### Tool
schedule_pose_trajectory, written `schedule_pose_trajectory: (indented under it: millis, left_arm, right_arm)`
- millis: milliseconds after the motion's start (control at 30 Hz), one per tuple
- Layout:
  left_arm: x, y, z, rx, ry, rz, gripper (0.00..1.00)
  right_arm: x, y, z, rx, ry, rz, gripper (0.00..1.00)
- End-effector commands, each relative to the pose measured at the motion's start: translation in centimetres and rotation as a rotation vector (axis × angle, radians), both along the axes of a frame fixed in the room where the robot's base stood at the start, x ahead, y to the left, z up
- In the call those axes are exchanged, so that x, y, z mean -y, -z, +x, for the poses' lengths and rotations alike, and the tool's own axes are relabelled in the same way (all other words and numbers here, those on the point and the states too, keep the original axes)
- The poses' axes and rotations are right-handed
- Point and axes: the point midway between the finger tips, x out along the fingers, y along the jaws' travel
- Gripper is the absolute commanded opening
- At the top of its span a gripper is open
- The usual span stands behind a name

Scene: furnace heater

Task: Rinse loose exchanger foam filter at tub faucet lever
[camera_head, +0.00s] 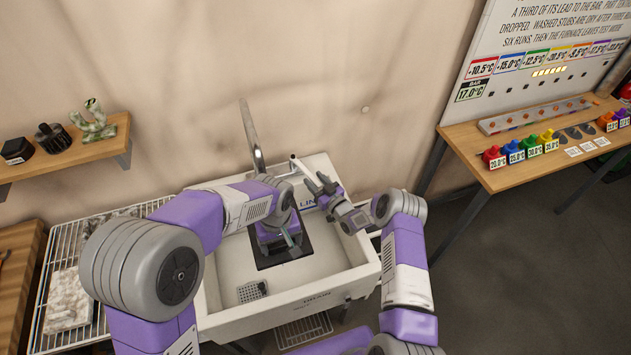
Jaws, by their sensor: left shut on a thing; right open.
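The foam filter (268,262) is a dark flat panel inside the white tub (225,262). My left gripper (287,238) is shut on it from above, and the gripper and wrist hide part of the panel. The faucet (250,130) rises at the back of the tub with a curved metal spout. A pale lever (299,165) stands to the right of the spout. My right gripper (318,184) is open and empty just in front and to the right of the lever. I cannot tell whether it touches the lever. No water stream can be made out.
A drain grate (252,291) lies in the tub's front left. A wire rack (62,262) stands to the left. A wall shelf (70,157) holds small items. At right, a wooden table (530,170) bears coloured weights (515,152) below a sign board (550,60).

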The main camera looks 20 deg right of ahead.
Motion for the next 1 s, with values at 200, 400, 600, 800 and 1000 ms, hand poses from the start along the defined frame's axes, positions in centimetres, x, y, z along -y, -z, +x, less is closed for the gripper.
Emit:
schedule_pose_trajectory:
  millis: [200,400,600,800,1000]
  left_arm:
    - [0.01,-0.03,0.02,0.001,0.0,-0.001,0.43]
    - [0.02,-0.03,0.02,0.001,0.0,-0.001,0.43]
    - [0.02,-0.03,0.02,0.001,0.0,-0.001,0.43]
    - [0.02,-0.03,0.02,0.001,0.0,-0.001,0.43]
    - [0.01,-0.03,0.02,0.001,0.0,-0.001,0.43]
  right_arm:
    - [-0.05,-0.02,0.13,0.0,0.0,0.0,0.47]
    - [-0.04,-0.02,0.11,0.0,0.0,0.0,0.27]
    - [-0.03,-0.02,0.1,0.0,0.0,0.0,0.0]
    - [-0.03,-0.02,0.1,0.0,0.0,0.0,0.0]
    - [-0.9,-0.06,-0.06,0.003,0.047,0.006,0.0]
